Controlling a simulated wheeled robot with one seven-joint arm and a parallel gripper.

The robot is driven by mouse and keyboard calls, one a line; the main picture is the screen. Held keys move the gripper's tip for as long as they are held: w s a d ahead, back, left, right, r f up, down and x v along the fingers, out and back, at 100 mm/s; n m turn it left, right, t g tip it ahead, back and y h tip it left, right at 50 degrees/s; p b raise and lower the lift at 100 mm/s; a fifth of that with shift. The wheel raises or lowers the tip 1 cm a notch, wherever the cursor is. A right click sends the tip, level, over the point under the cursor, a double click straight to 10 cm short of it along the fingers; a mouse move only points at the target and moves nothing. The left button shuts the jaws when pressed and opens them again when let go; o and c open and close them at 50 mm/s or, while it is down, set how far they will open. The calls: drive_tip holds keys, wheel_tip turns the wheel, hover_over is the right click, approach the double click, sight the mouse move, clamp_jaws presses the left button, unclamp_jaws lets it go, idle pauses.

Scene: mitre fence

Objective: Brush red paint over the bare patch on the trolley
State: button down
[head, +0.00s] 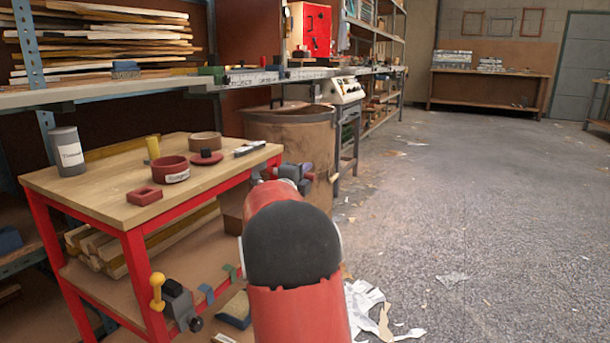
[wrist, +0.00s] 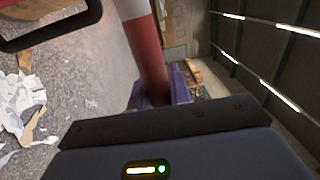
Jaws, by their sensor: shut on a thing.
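The trolley (head: 104,182) has a wooden top and a red frame and stands on the left. A round red tin (head: 168,167) with a white label stands on it. A red lid-like disc (head: 206,157) with a dark knob lies beside the tin. A thin dark and silver tool (head: 250,147) lies near the far right corner. My gripper (head: 297,174) is beyond that corner, partly hidden by my arm. In the wrist view its purple fingers (wrist: 158,94) close around a red bar (wrist: 147,50) with a pale upper part. I cannot tell what it is or see the bare patch.
A brown bin (head: 300,130) stands behind. Torn paper (head: 365,305) litters the floor. The floor on the right is mostly clear.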

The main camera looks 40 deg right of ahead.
drive_tip(key=shift+w+a, duration=0.25)
drive_tip(key=shift+w, duration=0.35)
idle(1.5)
drive_tip(key=shift+r, duration=0.2)
drive_tip(key=shift+a+r+p, duration=0.1)
drive_tip(key=shift+r+p, duration=0.65)
drive_tip(key=shift+r, duration=0.25)
drive_tip(key=s+d+b, duration=0.1)
drive_tip(key=s+d, duration=0.1)
drive_tip(key=s, duration=0.4)
drive_tip(key=shift+s+d, duration=0.35)
idle(0.4)
